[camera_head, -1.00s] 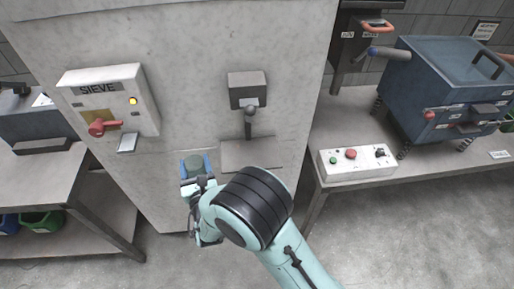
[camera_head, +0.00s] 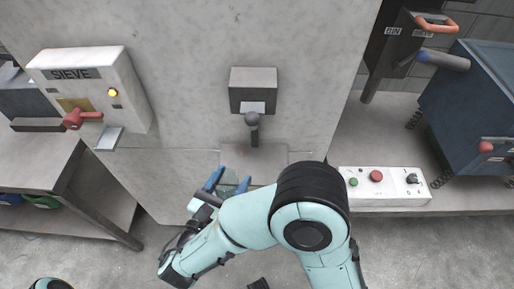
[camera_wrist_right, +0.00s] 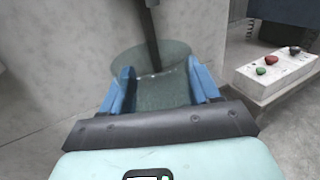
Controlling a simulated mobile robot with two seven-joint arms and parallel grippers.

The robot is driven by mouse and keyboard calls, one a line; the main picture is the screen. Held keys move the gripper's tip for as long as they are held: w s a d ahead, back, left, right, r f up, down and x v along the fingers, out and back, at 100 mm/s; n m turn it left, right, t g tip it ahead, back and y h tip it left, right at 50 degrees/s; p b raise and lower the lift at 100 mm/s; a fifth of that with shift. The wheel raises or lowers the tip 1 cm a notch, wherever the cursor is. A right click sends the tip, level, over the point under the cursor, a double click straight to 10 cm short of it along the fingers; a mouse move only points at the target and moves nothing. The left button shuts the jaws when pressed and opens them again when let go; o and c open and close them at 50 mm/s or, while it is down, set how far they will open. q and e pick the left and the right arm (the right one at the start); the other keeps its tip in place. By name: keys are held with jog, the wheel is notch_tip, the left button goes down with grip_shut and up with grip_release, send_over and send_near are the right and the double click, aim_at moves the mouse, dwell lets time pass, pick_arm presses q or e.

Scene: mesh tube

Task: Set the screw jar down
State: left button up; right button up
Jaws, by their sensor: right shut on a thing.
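The screw jar (camera_wrist_right: 160,92) is a clear, greenish round vessel in the right wrist view. My right gripper (camera_wrist_right: 162,85) is shut on it, with one blue finger on each side. In the head view the blue fingertips of my right gripper (camera_head: 228,182) show at the front of a small grey ledge (camera_head: 272,158) on the wall. The jar is mostly hidden there by my arm and fingers. A dark rod overlaps the jar's top in the wrist view; I cannot tell whether it reaches inside. Whether the jar touches the ledge is also unclear. My left gripper is out of view.
The SIEVE panel (camera_head: 95,95) is at left, above a bench (camera_head: 50,165). At right, a button box (camera_head: 384,186) and a blue machine (camera_head: 470,115) stand on another bench.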

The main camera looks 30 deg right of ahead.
jog(key=x, duration=1.3)
jog(key=shift+w+d, duration=0.15)
jog(key=shift+d, duration=0.05)
jog(key=f, duration=0.2)
jog(key=d+f, duration=0.1)
jog(key=shift+w+f, duration=0.25)
jog(key=shift+w, duration=0.1)
jog(key=shift+f, duration=0.1)
jog(key=shift+f, duration=0.15)
jog(key=o, duration=0.9)
jog(key=shift+r, duration=0.35)
jog(key=v, duration=1.2)
jog(key=shift+f+b, duration=0.1)
jog(key=shift+b, duration=0.2)
